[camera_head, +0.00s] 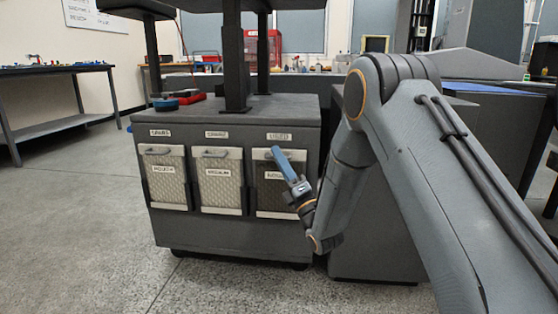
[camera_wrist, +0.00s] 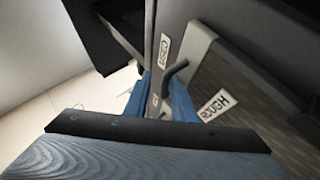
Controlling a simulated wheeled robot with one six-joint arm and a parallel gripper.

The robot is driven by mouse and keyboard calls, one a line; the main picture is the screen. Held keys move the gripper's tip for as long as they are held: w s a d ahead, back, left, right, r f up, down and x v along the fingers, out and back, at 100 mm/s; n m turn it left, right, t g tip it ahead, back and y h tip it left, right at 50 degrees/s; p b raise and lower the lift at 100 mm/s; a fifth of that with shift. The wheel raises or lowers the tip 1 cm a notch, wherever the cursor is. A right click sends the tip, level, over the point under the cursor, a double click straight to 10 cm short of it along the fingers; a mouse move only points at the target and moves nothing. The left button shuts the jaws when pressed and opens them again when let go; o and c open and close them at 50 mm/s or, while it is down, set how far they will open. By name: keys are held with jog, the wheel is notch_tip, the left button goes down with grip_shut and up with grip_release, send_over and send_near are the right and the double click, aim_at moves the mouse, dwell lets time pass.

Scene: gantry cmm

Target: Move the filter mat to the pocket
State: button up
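Three filter mats hang side by side in the front of a grey cabinet in the head view: a left mat (camera_head: 167,187), a middle mat (camera_head: 220,190) labelled MEDIUM, and a darker right mat (camera_head: 272,200). Each has a light frame with a handle at the top. My gripper (camera_head: 278,153) is at the top of the right mat and partly covers it. In the wrist view, my gripper's blue fingers (camera_wrist: 158,92) stand apart, with the dark handle (camera_wrist: 175,72) and a grey edge between or just beyond them. A ROUGH label (camera_wrist: 213,105) is beside the right finger. Contact with the handle is unclear.
The cabinet top (camera_head: 200,108) bears dark uprights and a red item (camera_head: 190,98). Small labels sit above each bay; the right one's text is unclear. A workbench (camera_head: 55,70) stands at the left. Floor (camera_head: 80,220) left of the cabinet is free.

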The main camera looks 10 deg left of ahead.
jog(key=shift+f, duration=0.15)
jog(key=b+v, duration=0.2)
jog(key=v, duration=0.6)
jog(key=s+a+r+m+g+h+p, duration=0.4)
jog(key=a+r+m+g+h+p, duration=0.3)
jog(key=m, duration=0.4)
jog(key=s+d+r+m+g+h+p, duration=0.25)
jog(key=s+m+g, duration=0.2)
jog(key=s, duration=0.95)
jog(key=s+d+r+m+g+h+p, duration=0.1)
jog(key=s+d+m+g+h+p, duration=0.25)
jog(key=s, duration=1.05)
jog(key=s+d+r+m+g+h+p, duration=0.1)
jog(key=s+d+m+g+p, duration=0.4)
jog(key=s, duration=1)
jog(key=d+r+m+p, duration=0.2)
jog(key=d+r+p, duration=0.4)
jog(key=r+p, duration=0.3)
jog(key=d+r+m+h+p, duration=0.1)
jog(key=d+r+m+p, duration=0.2)
jog(key=d+r+p, duration=0.3)
jog(key=d+r+m+h+p, duration=0.1)
jog(key=d+r+p, duration=0.5)
jog(key=r+p, duration=0.8)
jog(key=m+p, duration=0.1)
jog(key=p, duration=0.6)
jog(key=shift+d+m+t, duration=0.3)
jog(key=shift+d, duration=0.1)
